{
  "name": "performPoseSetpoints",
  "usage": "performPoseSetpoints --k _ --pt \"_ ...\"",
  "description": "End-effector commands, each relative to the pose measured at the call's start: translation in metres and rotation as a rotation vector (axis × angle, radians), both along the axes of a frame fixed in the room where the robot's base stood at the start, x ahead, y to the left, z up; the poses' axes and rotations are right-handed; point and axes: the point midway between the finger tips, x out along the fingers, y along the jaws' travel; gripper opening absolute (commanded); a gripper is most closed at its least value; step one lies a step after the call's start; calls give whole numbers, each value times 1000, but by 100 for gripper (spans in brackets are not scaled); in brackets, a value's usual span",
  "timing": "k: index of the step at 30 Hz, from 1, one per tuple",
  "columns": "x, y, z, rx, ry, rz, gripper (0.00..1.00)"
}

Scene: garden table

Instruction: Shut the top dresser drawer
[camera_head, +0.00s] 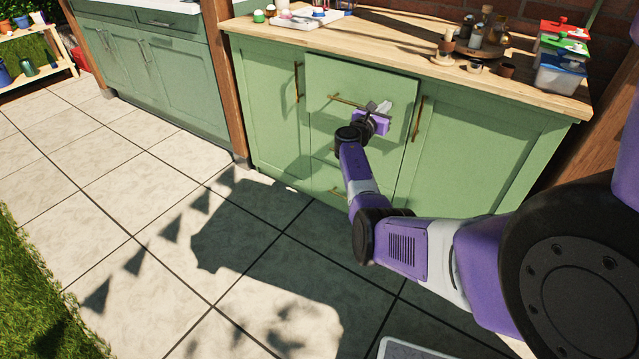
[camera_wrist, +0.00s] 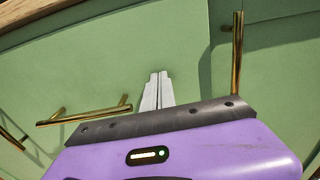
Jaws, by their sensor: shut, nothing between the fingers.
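The top drawer (camera_head: 345,78) is in the middle of the green dresser. Its front stands out from the cabinet face, so it is partly open. Its brass bar handle (camera_head: 350,102) runs across the front; it also shows at the left in the wrist view (camera_wrist: 85,116). My gripper (camera_head: 384,106) is shut and empty, in front of the right part of the drawer front. In the wrist view its pale fingertips (camera_wrist: 158,88) point at the green front, to the right of the handle. I cannot tell whether they touch it. My arm hides part of the lower front.
Vertical door handles stand on both sides, the right one (camera_head: 418,118) close to my gripper. The wooden countertop (camera_head: 400,50) holds bottles, jars, stacked containers (camera_head: 563,55) and a tray. Tiled floor at the left is clear.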

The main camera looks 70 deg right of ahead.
Motion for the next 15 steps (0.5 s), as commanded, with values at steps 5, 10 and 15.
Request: performPoseSetpoints --k 5,10,15 --pt "-5 -21 -2 -1 1 -1 0" --pt "-7 -29 -1 0 1 1 0" --pt "-8 -32 1 1 -1 2 0"
